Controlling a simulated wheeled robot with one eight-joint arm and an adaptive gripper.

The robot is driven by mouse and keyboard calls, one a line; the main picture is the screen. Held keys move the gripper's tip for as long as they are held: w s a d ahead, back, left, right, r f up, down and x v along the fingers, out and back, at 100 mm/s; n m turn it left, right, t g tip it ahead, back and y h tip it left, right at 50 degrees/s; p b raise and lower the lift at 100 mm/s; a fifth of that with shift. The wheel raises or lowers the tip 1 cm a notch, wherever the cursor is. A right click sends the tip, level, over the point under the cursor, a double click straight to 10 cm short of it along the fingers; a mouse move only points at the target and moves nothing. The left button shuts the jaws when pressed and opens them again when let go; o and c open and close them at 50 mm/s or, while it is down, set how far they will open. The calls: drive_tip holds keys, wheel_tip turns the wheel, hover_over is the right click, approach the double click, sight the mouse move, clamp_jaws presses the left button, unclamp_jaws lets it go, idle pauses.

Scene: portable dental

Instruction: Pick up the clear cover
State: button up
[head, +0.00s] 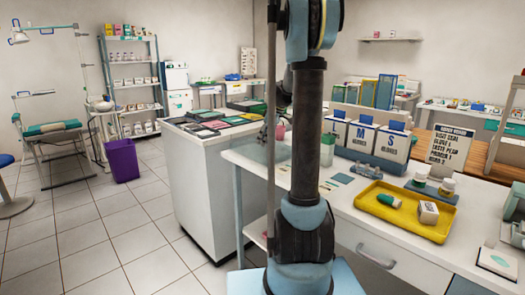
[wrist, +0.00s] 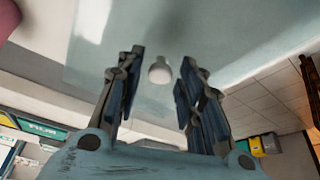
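The clear cover (wrist: 225,40) is a see-through, pale sheet filling much of the upper wrist view. A small round white knob (wrist: 160,71) shows on it. My gripper (wrist: 162,57) is open, with one dark finger on each side of the knob and visible gaps between. I see no contact with the knob. In the head view a faint clear, greenish surface (head: 254,152) at the left end of the white counter looks like the cover. My gripper is mostly hidden there behind my arm.
A yellow tray (head: 405,222) with a green item and a small box is on the white counter (head: 340,208). Bins marked M and S (head: 362,139) stand behind. A white cabinet (head: 215,168) with dark trays is left of the counter. Tiled floor is clear around a purple bin (head: 121,160).

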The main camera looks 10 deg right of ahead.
clamp_jaws()
